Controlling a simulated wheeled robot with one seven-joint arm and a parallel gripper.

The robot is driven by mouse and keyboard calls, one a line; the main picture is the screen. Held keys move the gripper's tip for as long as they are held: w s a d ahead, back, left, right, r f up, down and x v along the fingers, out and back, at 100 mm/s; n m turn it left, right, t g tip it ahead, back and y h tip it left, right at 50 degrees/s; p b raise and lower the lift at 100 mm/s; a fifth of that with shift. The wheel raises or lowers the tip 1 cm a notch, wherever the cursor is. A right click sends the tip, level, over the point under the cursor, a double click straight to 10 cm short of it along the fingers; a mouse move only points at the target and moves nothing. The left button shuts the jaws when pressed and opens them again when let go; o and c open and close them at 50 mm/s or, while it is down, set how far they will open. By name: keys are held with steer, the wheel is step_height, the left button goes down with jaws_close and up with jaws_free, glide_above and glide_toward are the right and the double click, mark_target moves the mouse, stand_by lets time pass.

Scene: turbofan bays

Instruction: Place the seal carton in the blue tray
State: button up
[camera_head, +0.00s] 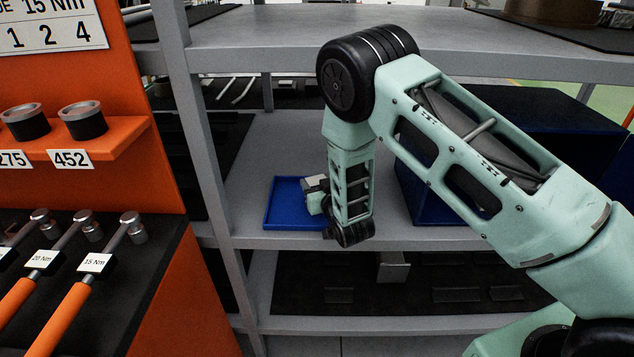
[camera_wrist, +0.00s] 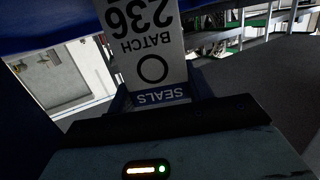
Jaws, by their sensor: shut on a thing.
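The blue tray (camera_head: 282,206) lies on the middle shelf, left of my arm in the head view. My gripper (camera_head: 316,198) is at the tray's right side, pointing left. It is shut on the seal carton (camera_head: 314,182), a small pale box that shows over the tray's right part. In the wrist view the carton (camera_wrist: 143,45) is white with a blue band, and reads BATCH 236 and SEALS upside down. The gripper (camera_wrist: 160,92) holds its near end. I cannot tell whether the carton touches the tray floor. My wrist hides the tray's right edge.
A large dark blue bin (camera_head: 428,200) stands on the same shelf, right of my wrist. An orange tool stand (camera_head: 90,150) fills the left side.

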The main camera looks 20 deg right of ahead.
steer(key=shift+f, duration=0.1)
steer(key=o, duration=1)
